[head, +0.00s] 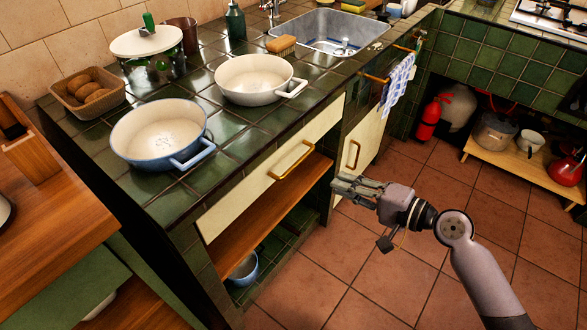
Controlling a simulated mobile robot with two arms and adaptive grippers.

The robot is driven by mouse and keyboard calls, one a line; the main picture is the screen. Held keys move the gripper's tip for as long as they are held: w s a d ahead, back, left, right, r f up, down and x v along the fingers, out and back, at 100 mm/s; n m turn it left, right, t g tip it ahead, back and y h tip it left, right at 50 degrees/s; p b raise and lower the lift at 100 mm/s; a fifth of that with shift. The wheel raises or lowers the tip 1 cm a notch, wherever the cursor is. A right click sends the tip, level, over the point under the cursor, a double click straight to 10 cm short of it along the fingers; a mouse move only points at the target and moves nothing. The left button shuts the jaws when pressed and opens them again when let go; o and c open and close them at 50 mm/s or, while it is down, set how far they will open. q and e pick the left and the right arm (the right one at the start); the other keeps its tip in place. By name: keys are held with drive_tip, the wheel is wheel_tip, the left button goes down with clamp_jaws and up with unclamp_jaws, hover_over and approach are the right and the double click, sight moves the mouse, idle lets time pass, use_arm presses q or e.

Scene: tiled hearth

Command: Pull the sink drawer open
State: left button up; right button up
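The drawer (245,190) has a long cream front in the green-tiled counter. Its front looks flush with the counter frame. A brass bar handle (291,160) sits in the middle of that front. The sink (330,30) is a metal basin set in the counter further back. My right gripper (338,187) is to the right of the drawer handle and apart from it, in front of the cupboard side. Its fingers point left and look parted, with nothing between them. My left gripper is not in view.
A cream cupboard door (366,140) with a brass handle stands right of the drawer. A towel (397,82) hangs on a rail above. Pans (160,133) and a basket (87,95) stand on the counter. An open wooden shelf (265,203) lies below the drawer. The tiled floor (340,280) in front is clear.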

sight(294, 166)
drive_tip(key=x, duration=1.4)
drive_tip(key=shift+w+a+f+b, duration=0.1)
drive_tip(key=shift+w+a+b, duration=0.05)
drive_tip(key=shift+a+b, duration=0.15)
drive_tip(key=shift+c, duration=0.4)
clamp_jaws()
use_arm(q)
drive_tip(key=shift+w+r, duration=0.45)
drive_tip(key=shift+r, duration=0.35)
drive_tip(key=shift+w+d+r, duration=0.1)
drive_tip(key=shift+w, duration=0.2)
